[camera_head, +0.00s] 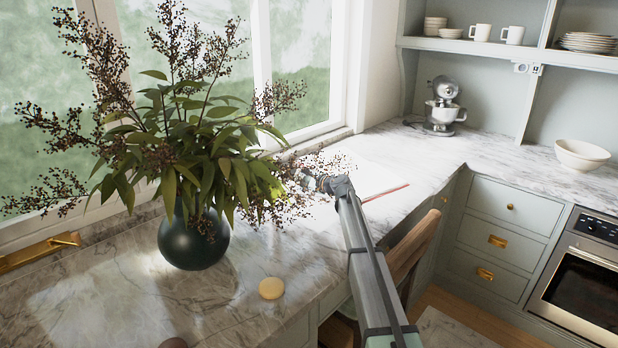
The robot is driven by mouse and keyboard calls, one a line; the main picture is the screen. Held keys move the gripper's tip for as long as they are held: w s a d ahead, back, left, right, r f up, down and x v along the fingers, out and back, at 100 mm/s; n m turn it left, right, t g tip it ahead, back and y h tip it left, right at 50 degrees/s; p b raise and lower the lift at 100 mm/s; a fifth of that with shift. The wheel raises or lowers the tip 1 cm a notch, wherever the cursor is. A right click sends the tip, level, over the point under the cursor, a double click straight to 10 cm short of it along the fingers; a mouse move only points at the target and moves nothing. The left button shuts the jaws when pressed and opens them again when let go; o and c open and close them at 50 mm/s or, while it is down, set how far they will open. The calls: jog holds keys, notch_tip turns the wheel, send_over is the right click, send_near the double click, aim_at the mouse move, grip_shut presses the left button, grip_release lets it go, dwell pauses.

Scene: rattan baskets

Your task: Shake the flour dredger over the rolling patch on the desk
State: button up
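My gripper (317,183) is over the marble counter beside the window, at the right edge of the plant's foliage. It is small here and partly mixed with the dark sprigs. A small greyish shape shows at its tip; I cannot tell whether this is the flour dredger or part of the fingers. No dredger can be made out clearly elsewhere. A thin red strip (386,192) lies on the counter just right of my gripper. The counter around it is bright with sunlight, so I cannot make out the outline of a rolling patch.
A dark round vase (190,240) with wide foliage stands left of my gripper. A yellow disc (271,288) lies near the front edge. A wooden chair (412,250) stands against the counter. A stand mixer (442,107) and white bowl (581,154) are farther back.

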jog(key=s+a+p, duration=0.1)
jog(key=s+a, duration=0.7)
jog(key=a, duration=0.1)
jog(key=shift+s+p, duration=0.15)
jog(key=shift+p, duration=0.15)
jog(key=shift+r, duration=0.1)
notch_tip(320, 180, up, 5)
jog(key=p, duration=0.3)
dwell(0.5)
dwell(0.3)
